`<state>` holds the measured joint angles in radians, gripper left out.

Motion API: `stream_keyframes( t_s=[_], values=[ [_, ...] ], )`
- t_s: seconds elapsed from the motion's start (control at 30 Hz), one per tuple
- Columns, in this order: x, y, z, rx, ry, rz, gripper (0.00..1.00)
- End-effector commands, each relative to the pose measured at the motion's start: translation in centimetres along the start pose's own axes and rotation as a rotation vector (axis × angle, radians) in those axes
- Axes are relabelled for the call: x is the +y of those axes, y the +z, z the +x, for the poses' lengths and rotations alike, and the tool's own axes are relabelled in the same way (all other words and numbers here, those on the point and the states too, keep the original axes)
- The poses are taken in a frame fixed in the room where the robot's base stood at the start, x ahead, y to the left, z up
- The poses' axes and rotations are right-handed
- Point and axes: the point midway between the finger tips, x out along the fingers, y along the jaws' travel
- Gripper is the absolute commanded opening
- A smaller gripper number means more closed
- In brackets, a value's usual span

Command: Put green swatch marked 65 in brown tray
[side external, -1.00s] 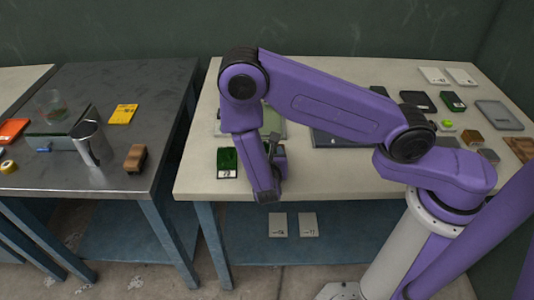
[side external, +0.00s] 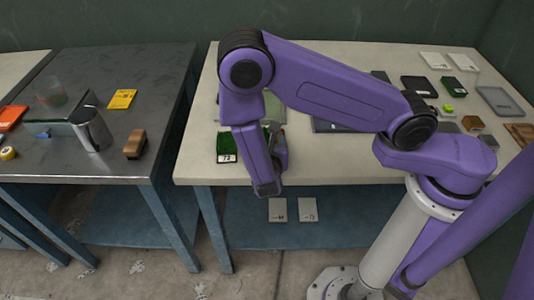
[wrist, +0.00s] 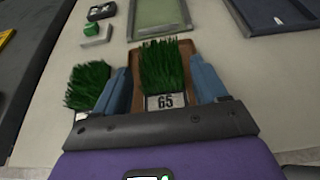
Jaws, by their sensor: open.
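The green swatch marked 65 (wrist: 162,70), a grass-like tuft with a white number label, lies between my gripper's (wrist: 160,72) two blue fingers in the wrist view. The fingers stand apart on either side of it. The brown tray (wrist: 137,100) shows as a brown border around and under the swatch. The swatch appears to be within its outline; I cannot tell whether it rests on the tray's floor. In the side view my arm hides both swatch 65 and the tray, and the fingertips are not clear there.
Another green swatch, marked 73 (side external: 228,147), lies just left of my gripper. A pale green-floored tray (wrist: 160,15) and a dark tray (wrist: 275,15) lie beyond. Several small items stand at the table's right. A dark metal table (side external: 120,70) stands left, across a gap.

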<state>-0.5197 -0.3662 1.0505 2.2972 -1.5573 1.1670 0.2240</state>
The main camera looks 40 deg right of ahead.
Motion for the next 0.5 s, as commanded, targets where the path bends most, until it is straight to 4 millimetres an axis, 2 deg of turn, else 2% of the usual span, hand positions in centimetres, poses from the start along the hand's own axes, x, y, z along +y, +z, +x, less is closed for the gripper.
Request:
stream_keyframes(
  t_s=[0.03, 0.2, 0.33, 0.5],
  values=[
    [0.2, 0.0, -1.2, 0.001, 0.007, 0.000, 0.72],
    [0.1, 0.0, -4.7, 0.001, 0.006, 0.000, 0.72],
    [0.1, 0.0, -6.7, 0.001, 0.005, 0.000, 0.72],
    [0.1, 0.0, -8.3, 0.001, 0.002, 0.000, 0.72]
  ],
)
